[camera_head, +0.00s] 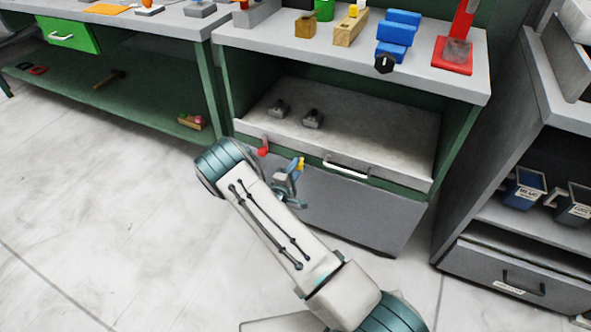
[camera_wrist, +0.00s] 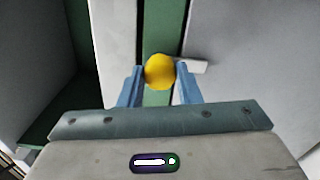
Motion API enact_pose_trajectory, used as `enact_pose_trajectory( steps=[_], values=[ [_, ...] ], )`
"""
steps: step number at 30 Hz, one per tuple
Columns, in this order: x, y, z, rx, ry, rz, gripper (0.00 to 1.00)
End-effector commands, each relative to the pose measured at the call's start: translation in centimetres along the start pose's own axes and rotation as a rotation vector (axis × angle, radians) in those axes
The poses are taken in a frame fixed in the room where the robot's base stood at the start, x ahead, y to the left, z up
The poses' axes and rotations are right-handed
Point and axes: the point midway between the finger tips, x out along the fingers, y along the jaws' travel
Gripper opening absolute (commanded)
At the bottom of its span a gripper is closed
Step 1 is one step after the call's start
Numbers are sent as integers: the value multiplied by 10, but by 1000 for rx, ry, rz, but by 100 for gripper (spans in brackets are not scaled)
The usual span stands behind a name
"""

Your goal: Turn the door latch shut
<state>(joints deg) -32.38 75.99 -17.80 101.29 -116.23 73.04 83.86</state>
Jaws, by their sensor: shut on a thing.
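The door latch shows a yellow knob (camera_head: 301,163) at the upper left of the grey door (camera_head: 350,208). In the wrist view, the yellow knob (camera_wrist: 160,71) sits between the two blue fingers, with a short pale bar (camera_wrist: 193,66) running right from behind it. My gripper (camera_head: 292,176) is shut on the yellow knob, just in front of the green frame strip. My arm and fingers hide part of the door's left side and most of the latch's base.
A red knob (camera_head: 264,151) hangs left of the latch. A grey cabinet (camera_head: 515,272) stands at right. Floor at left is clear.

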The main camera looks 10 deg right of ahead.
Motion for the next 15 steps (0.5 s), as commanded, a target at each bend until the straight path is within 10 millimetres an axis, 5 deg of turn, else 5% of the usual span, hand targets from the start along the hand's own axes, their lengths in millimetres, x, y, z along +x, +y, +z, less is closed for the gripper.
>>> enact_pose_trajectory(
  steps=[12,13,15],
  values=[
    [-1,-1,0,7,0,-3,8],
    [-1,-1,0,7,0,-3,36],
    [0,-1,0,7,0,-2,52]
  ],
)
